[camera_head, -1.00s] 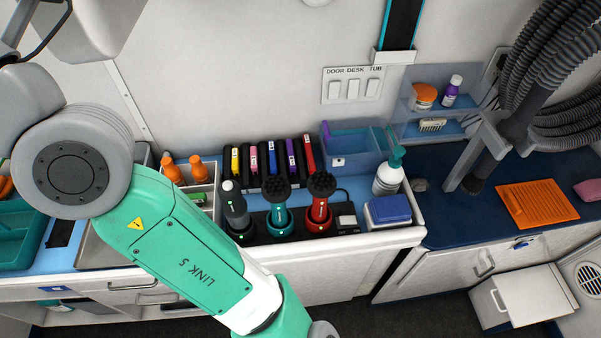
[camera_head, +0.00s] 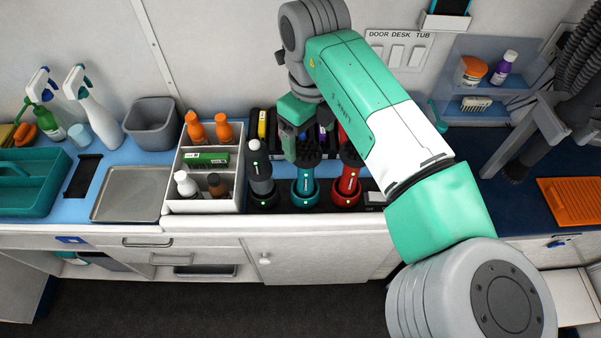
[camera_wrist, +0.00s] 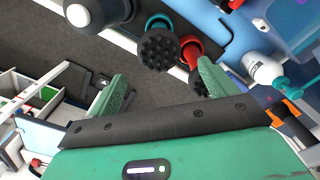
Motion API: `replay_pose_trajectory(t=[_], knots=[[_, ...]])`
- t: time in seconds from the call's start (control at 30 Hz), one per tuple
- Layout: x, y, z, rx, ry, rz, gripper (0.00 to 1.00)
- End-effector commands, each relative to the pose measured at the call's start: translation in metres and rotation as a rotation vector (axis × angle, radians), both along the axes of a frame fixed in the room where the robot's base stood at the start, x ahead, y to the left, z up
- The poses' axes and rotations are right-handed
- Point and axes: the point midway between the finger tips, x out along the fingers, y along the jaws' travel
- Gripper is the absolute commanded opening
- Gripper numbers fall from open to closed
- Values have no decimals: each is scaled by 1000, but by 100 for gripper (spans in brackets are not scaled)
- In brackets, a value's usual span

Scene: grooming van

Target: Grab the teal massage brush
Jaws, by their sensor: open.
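The teal massage brush (camera_head: 305,187) stands upright in the charging dock, between a dark grey bottle-shaped tool on its left and a red brush on its right. Its black bristled head is partly hidden behind my gripper in the head view. In the wrist view the teal brush (camera_wrist: 158,48) shows its round bristled head towards the camera, beyond the fingertips and roughly between them. My gripper (camera_wrist: 162,69) is open and empty. In the head view my gripper (camera_head: 297,143) hangs close above the dock near the brush head; I cannot tell whether it touches.
The dark tool (camera_head: 260,172) and red brush (camera_head: 346,186) stand close on either side. A white divided caddy (camera_head: 207,205) with bottles stands to the left. Coloured-handled tools in a black rack (camera_head: 262,124) are behind. A white pump bottle (camera_wrist: 262,68) shows at right in the wrist view.

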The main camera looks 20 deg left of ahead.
Motion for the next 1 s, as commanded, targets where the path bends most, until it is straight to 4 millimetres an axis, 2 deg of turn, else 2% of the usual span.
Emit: replay_pose_trajectory(t=[0.1,0.27,0.53,0.8,1.0], knots=[[-1,1,-15,3,3,1,84],[0,3,-24,3,1,2,84],[3,9,-67,4,2,2,84],[4,9,-73,4,0,3,84],[4,9,-73,4,0,3,45]])
